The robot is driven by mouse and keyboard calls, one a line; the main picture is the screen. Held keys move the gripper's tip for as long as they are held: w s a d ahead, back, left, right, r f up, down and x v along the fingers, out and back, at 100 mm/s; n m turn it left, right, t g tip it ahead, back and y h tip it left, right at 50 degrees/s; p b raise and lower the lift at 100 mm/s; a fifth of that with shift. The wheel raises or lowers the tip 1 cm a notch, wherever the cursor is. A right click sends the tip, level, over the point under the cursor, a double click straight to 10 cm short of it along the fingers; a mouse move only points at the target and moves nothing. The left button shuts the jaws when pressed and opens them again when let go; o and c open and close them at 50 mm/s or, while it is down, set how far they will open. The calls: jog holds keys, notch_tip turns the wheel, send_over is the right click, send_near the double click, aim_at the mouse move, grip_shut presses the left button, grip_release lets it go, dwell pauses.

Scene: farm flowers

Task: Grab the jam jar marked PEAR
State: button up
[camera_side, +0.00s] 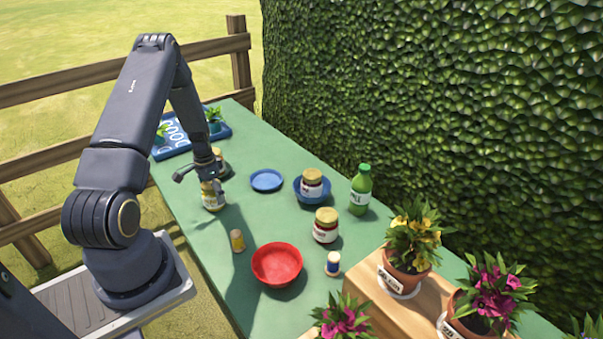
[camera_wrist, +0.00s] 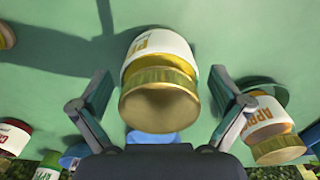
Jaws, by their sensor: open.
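A jam jar with a gold lid (camera_wrist: 160,95) stands on the green table between the two fingers of my gripper (camera_wrist: 161,84) in the wrist view. Its white label is partly turned away; the letters showing look like "PE", but I cannot read the whole word. In the side view this jar (camera_side: 213,200) shows yellowish below my gripper (camera_side: 200,176), which partly covers it. My gripper is open, with a finger on each side of the jar and visible gaps between.
A jar labelled "APRI…" (camera_wrist: 265,120) stands close beyond the right finger.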

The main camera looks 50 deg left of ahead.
jog(key=shift+c, duration=0.4)
jog(key=c, duration=1.6)
jog(key=shift+o, duration=0.2)
jog(key=shift+r, duration=0.2)
